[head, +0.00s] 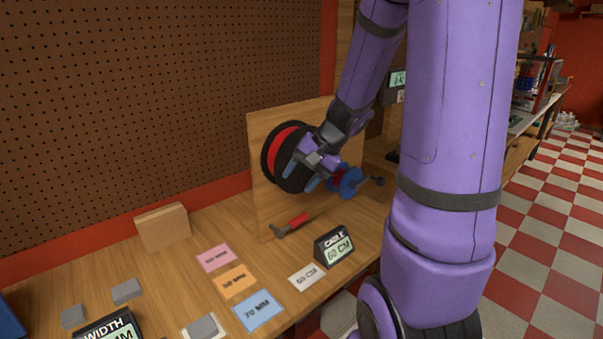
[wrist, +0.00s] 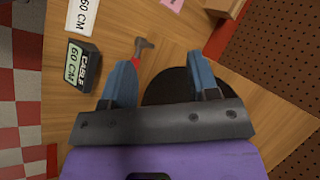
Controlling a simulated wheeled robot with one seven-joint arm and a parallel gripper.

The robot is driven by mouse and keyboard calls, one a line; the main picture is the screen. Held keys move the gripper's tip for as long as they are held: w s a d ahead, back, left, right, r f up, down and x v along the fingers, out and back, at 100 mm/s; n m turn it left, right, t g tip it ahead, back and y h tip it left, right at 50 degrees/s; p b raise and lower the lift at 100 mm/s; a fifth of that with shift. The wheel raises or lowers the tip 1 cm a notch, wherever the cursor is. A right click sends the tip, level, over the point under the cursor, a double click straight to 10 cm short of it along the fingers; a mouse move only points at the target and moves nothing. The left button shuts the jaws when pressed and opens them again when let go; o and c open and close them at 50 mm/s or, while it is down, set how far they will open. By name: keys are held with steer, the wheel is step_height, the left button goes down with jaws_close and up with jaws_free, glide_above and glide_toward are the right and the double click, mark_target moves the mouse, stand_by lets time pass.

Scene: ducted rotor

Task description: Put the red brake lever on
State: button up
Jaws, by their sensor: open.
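The red brake lever (head: 297,221) lies on the wooden bench in the head view, at the foot of an upright wooden board (head: 262,160). It has a red grip and a dark grey end. In the wrist view the lever (wrist: 144,48) shows its grey end just beyond one finger, which hides part of the red. A black ring with a red face (head: 277,147) is mounted on the board. My gripper (head: 302,171) is in front of this ring, open and empty. In the wrist view the fingers (wrist: 165,76) are spread, with the dark disc (wrist: 178,87) partly behind them.
A blue spool (head: 349,182) with a dark knob stands right of my gripper. A cable display reading 60 CM (head: 334,246) stands near the bench's front edge. Coloured cards (head: 236,281), grey blocks (head: 127,291) and a wooden block (head: 162,227) are to the left. Pegboard rises behind.

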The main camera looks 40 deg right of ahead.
steer(key=shift+n+g, duration=0.3)
steer(key=shift+n, duration=0.4)
steer(key=shift+s+a+r, duration=0.5)
steer(key=shift+a+r, duration=0.15)
steer(key=shift+s+a+r, duration=0.45)
steer(key=shift+a+r, duration=0.15)
steer(key=shift+r, duration=0.05)
